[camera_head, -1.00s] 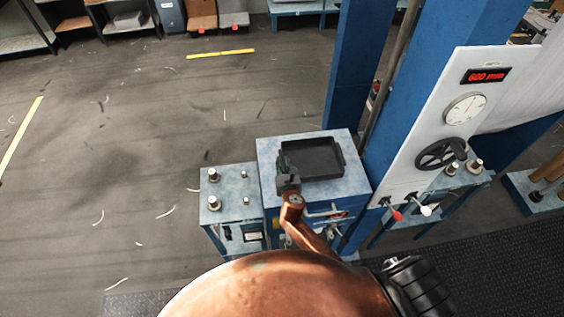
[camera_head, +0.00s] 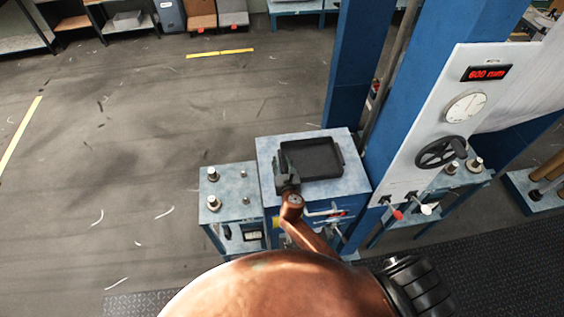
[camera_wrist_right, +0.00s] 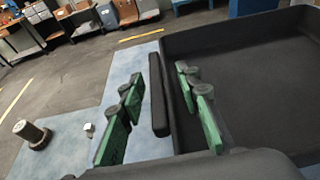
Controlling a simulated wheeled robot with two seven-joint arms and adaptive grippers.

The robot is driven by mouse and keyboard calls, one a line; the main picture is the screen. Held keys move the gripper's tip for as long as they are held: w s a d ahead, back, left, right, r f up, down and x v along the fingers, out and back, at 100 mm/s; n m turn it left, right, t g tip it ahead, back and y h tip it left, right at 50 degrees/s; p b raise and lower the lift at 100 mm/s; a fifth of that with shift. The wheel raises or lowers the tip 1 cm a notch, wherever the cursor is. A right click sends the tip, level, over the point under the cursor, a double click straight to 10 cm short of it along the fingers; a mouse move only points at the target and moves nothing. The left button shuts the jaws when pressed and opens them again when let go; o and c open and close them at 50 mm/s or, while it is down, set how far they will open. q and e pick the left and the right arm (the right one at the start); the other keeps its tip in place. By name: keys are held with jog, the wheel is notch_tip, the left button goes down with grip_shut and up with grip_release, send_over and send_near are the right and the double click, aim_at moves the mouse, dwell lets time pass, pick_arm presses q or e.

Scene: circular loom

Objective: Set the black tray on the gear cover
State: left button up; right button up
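The black tray (camera_head: 312,158) is a shallow rectangular tray. It appears to sit flat on the blue-grey top of the gear cover (camera_head: 352,189), inside its edges. My right gripper (camera_head: 286,166) is at the tray's left side. In the right wrist view, the tray (camera_wrist_right: 250,85) fills the right side, and its bar handle (camera_wrist_right: 158,95) lies between the green finger pads of my right gripper (camera_wrist_right: 160,108). The fingers are spread, with gaps on both sides of the handle. My left gripper is out of view.
A lower blue-grey box with metal knobs (camera_head: 229,193) stands left of the cover. A blue post (camera_head: 358,70) and a white panel with a dial and handwheel (camera_head: 440,153) rise at the right. The floor at left is clear apart from scraps.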

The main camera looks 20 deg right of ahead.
jog(key=v, duration=1.2)
